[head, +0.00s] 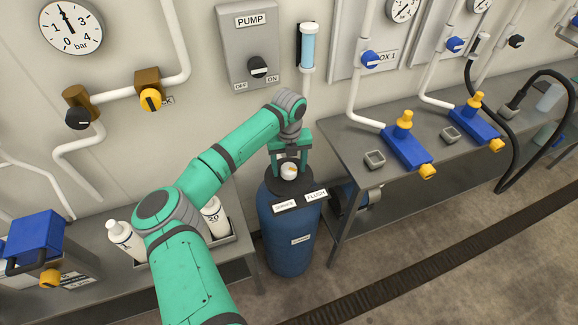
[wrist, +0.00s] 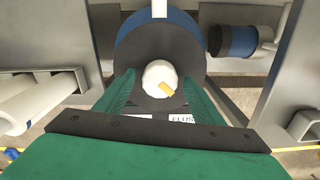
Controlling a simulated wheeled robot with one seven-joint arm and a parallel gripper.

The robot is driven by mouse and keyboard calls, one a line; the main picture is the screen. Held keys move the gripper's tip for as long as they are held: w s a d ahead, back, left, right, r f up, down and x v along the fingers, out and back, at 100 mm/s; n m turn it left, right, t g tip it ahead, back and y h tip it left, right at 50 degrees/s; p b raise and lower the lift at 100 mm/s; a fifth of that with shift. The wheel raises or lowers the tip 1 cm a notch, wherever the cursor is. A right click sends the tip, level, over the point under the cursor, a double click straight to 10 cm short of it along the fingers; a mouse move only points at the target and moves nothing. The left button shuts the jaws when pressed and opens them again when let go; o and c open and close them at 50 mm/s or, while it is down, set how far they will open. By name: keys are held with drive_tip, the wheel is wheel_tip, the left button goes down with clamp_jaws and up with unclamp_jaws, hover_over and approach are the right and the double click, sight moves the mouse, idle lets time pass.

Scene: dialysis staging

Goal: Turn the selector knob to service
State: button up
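The selector knob (head: 289,172) is a white round knob on the dark top of a blue tank (head: 287,240). In the wrist view the knob (wrist: 157,75) has a yellow-orange mark pointing to the lower right, towards the FLUSH label (wrist: 181,118). In the head view the SERVICE label (head: 284,206) is left of the FLUSH label (head: 316,195) on the tank's front edge. My gripper (head: 289,155) is directly over the knob, pointing down. In the wrist view my gripper (wrist: 161,78) is open, with one finger each side of the knob and visible gaps. The SERVICE label is mostly hidden there.
A grey bench (head: 345,150) with blue-and-yellow valve blocks (head: 407,148) stands right of the tank. A tray (head: 235,228) with white bottles (head: 214,216) stands left, beside my arm. A pump panel (head: 248,45) and pipes are on the wall behind.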

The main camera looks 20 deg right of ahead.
drive_tip(key=c, duration=1)
drive_tip(key=shift+m, duration=0.4)
drive_tip(key=m, duration=0.3)
drive_tip(key=shift+m, duration=0.4)
drive_tip(key=m, duration=0.9)
drive_tip(key=shift+w+r, duration=0.1)
drive_tip(key=m, duration=0.4)
drive_tip(key=shift+m, duration=0.3)
